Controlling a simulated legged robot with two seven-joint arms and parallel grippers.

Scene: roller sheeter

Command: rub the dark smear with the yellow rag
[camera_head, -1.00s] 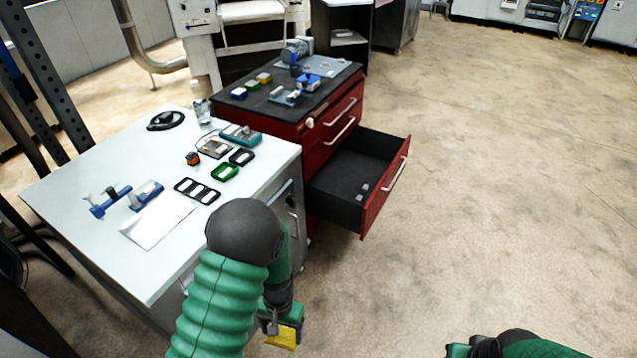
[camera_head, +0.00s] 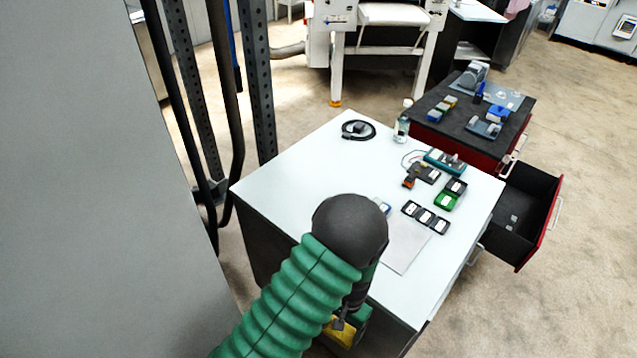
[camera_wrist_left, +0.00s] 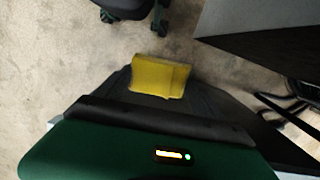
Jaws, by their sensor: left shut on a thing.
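The yellow rag (camera_head: 341,331) is in my left gripper (camera_head: 338,326), low beside the near edge of the white table (camera_head: 290,170). In the left wrist view the folded rag (camera_wrist_left: 160,77) sits at the tip of my left gripper (camera_wrist_left: 158,92), which is shut on it, with floor beyond. My left arm hides part of the tabletop in the head view. I cannot make out a dark smear in these views. My right gripper is out of view.
The tabletop holds a black coiled cable (camera_head: 358,130), a bottle (camera_head: 401,130), a teal device (camera_head: 445,162), a green tray (camera_head: 447,201), a black tray (camera_head: 425,217) and white paper (camera_head: 404,247). A red cabinet (camera_head: 455,145) has an open drawer (camera_head: 530,215). A grey panel (camera_head: 100,180) stands at left.

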